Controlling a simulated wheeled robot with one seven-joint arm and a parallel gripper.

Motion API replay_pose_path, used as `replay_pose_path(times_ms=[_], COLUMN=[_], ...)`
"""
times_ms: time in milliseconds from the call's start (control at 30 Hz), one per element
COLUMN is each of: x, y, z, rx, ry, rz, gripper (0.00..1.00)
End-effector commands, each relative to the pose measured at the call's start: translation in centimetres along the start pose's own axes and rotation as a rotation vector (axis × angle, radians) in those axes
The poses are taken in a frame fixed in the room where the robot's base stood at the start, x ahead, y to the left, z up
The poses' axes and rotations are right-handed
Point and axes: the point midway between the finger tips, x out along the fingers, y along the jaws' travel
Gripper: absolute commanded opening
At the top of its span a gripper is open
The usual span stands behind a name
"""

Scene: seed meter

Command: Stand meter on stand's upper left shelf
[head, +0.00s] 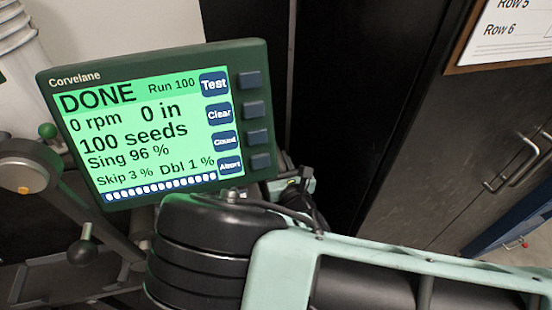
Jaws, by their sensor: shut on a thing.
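No seed meter can be made out in the head view. My gripper is not in view; the screen and my own arm cover the area behind them. A tilted dark green Corvelane display (158,197) fills the left middle. It reads DONE, Run 100, 0 rpm, 0 in, 100 seeds. Part of a grey metal frame with dark arms and round knobs (82,253) shows at the lower left, below and behind the display. I cannot tell whether it belongs to the stand. No upper left shelf can be made out.
My mint-green and black arm crosses the lower middle and right, close to the display's lower edge. Stacked white buckets (14,32) stand at the upper left. A dark cabinet (440,165) with metal handles fills the right. A row sheet on a board (508,35) hangs upper right.

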Motion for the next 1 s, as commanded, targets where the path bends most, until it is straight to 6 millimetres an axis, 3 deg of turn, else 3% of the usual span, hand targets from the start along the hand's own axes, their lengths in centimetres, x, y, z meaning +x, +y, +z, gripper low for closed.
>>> replay_pose_path(times_ms=[433, 467, 533, 867, 1000], x=[0.2, 0.0, 0.0, 0.0, -1.4], y=[-0.1, -0.1, -0.1, -0.1, -0.1], z=[0.2, -0.4, -0.3, -0.1, -0.3], rx=[0.003, 0.000, 0.000, 0.000, 0.000], ry=[-0.015, -0.001, -0.001, -0.001, 0.001], rz=[0.000, 0.000, 0.001, 0.001, 0.000], gripper=[0.00, 0.21, 0.40, 0.40, 0.40])
